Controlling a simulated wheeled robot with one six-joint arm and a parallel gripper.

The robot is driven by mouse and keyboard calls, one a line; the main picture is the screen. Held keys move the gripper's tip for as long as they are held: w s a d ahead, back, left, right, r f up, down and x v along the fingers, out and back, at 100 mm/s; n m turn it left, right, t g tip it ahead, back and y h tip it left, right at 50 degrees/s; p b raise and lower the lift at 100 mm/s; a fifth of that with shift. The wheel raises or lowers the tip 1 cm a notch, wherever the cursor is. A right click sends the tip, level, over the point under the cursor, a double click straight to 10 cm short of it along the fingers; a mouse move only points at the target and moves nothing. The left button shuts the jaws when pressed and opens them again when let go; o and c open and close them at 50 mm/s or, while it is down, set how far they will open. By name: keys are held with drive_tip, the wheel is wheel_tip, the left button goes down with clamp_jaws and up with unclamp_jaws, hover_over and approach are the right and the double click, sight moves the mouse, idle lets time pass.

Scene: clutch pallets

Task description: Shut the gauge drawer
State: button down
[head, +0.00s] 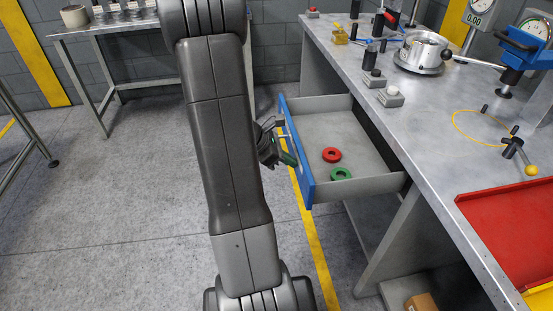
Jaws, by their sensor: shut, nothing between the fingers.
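The gauge drawer (375,187) is pulled well out from under the grey bench, with its blue front (297,160) facing left. A red ring (331,155) and a green ring (341,173) lie on its floor. My gripper (287,153) is at the outer side of the blue front, near its handle. My arm hides part of the gripper. The fingers look closed with nothing between them. I cannot tell whether they touch the front or the handle.
The bench top (400,110) carries a round metal fixture (422,52), small blocks, gauges and a red tray (515,225). A cardboard box (422,302) sits low under the bench. Another metal table (110,24) stands at the back left.

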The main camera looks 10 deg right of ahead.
drive_tip(key=shift+d, duration=0.45)
drive_tip(key=b, duration=0.3)
hover_over(376, 162)
drive_tip(key=shift+r, duration=0.2)
idle(0.5)
